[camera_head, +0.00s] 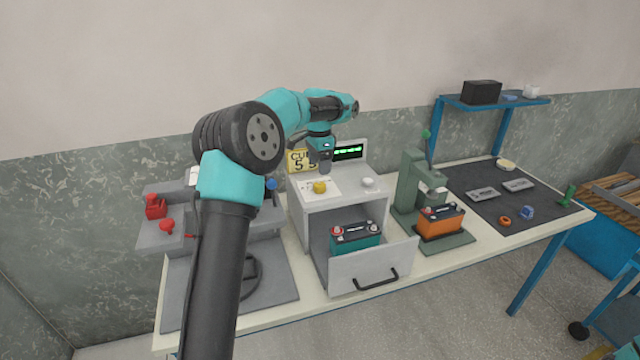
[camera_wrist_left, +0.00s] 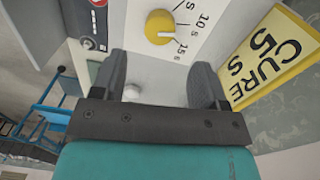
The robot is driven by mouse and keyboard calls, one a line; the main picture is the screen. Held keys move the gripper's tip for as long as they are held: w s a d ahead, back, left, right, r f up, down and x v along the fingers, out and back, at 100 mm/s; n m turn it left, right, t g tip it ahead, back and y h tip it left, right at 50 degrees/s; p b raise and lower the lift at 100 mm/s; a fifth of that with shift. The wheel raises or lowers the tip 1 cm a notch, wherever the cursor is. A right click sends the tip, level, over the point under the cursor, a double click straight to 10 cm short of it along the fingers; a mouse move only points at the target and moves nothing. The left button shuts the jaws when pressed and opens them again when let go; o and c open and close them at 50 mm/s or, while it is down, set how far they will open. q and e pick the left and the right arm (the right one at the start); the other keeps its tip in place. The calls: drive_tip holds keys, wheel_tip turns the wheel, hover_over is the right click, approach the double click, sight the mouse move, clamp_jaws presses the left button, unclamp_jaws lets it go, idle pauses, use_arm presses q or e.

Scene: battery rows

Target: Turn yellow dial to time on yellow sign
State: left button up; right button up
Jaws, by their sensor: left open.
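The yellow dial (camera_head: 319,187) sits on the white top panel of a grey cabinet, and shows in the left wrist view (camera_wrist_left: 160,27). Marks reading 10 s and 15 s, and part of another, are printed beside it. The yellow sign (camera_head: 299,161) stands behind the dial and reads CURE 5 s in the left wrist view (camera_wrist_left: 270,55). My left gripper (camera_head: 325,168) is above the panel near the dial. In the left wrist view its fingers (camera_wrist_left: 160,80) are apart with nothing gripped, and the dial lies beyond them. My right gripper is not in view.
A white knob (camera_head: 368,182) is right of the dial, with a green-lit display (camera_head: 348,152) behind. Below, an open drawer (camera_head: 372,268) holds a teal battery (camera_head: 355,237). A green press (camera_head: 411,185) with an orange battery (camera_head: 441,221) stands to the right.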

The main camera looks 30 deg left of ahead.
sight(320, 184)
use_arm(q)
wheel_tip(320, 184, down, 7)
drive_tip(key=shift+s+d+f, duration=0.1)
drive_tip(key=shift+f, duration=0.05)
idle(0.4)
drive_tip(key=c, duration=0.9)
